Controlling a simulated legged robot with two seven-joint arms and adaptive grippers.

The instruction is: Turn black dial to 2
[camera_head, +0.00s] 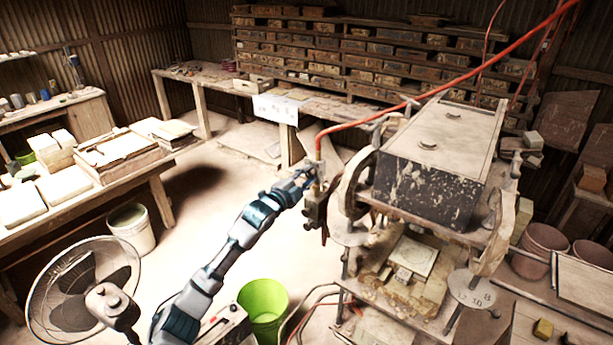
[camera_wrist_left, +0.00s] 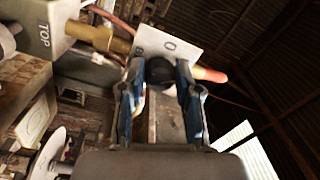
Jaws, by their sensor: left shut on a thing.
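The black dial (camera_wrist_left: 159,72) shows in the left wrist view between the fingertips of my left gripper (camera_wrist_left: 159,80), which is shut on it. A white plate (camera_wrist_left: 174,46) behind the dial bears a "0" and another mark that is hard to read. The dial's pointer and its setting cannot be made out. In the head view my left gripper (camera_head: 306,178) reaches the left side of the tile press (camera_head: 430,165), by the end of the red hose. The dial is too small and covered to tell there. My right gripper is not in view.
A brass fitting (camera_wrist_left: 105,38) and a grey box marked "TOP" (camera_wrist_left: 50,30) sit close beside the dial. The red hose (camera_head: 400,106) runs up from the press.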

